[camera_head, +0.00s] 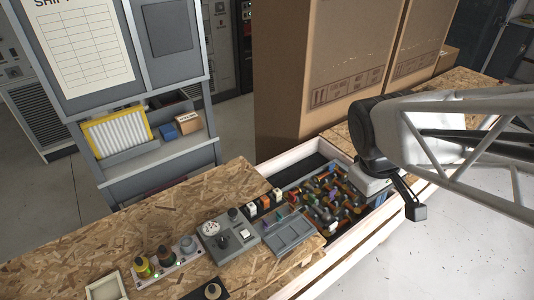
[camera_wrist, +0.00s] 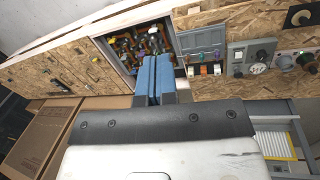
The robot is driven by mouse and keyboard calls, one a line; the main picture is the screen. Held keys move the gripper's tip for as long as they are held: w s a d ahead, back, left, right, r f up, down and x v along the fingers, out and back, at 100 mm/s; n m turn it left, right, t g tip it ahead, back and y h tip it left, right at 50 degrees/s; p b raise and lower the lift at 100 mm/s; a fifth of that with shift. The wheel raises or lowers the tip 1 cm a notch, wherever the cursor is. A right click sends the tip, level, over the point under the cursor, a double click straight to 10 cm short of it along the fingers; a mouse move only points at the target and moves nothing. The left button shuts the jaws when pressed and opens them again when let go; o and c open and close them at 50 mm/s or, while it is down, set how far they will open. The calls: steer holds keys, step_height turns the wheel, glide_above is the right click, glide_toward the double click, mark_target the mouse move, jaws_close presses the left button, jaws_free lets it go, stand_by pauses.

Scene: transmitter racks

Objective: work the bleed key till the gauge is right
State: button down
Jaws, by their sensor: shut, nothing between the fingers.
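A grey box (camera_head: 243,244) on the chipboard bench carries a round pale gauge (camera_head: 211,229) with a dark knob beside it and another dark knob (camera_head: 233,214) at its far corner. The gauge's reading is too small to make out. I cannot tell which knob is the bleed key. The box also shows at the right in the wrist view (camera_wrist: 236,48). My gripper (camera_wrist: 155,60) has blue fingers, shut and empty. It is over the sunken bin of parts, well apart from the box.
The bin of mixed coloured parts (camera_head: 325,198) has a pale wooden rim. A grey tray (camera_head: 289,235) and small coloured blocks (camera_head: 264,202) lie between it and the box. A strip of knobs (camera_head: 167,262) stands left. Tall cartons (camera_head: 320,70) rise behind the bin.

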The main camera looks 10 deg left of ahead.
steer(key=w+a+f+n+h, duration=0.2)
steer(key=w+a+f+n, duration=0.2)
steer(key=w+a+n, duration=0.15)
steer(key=n+t+h, duration=0.3)
steer(key=n+h, duration=0.1)
steer(key=n, duration=1.6)
glide_above(244, 232)
step_height(244, 232, down, 16)
steer(key=shift+f, duration=0.25)
steer(key=shift+a, duration=0.1)
steer(key=shift+f, duration=0.15)
steer(key=shift+f, duration=4.25)
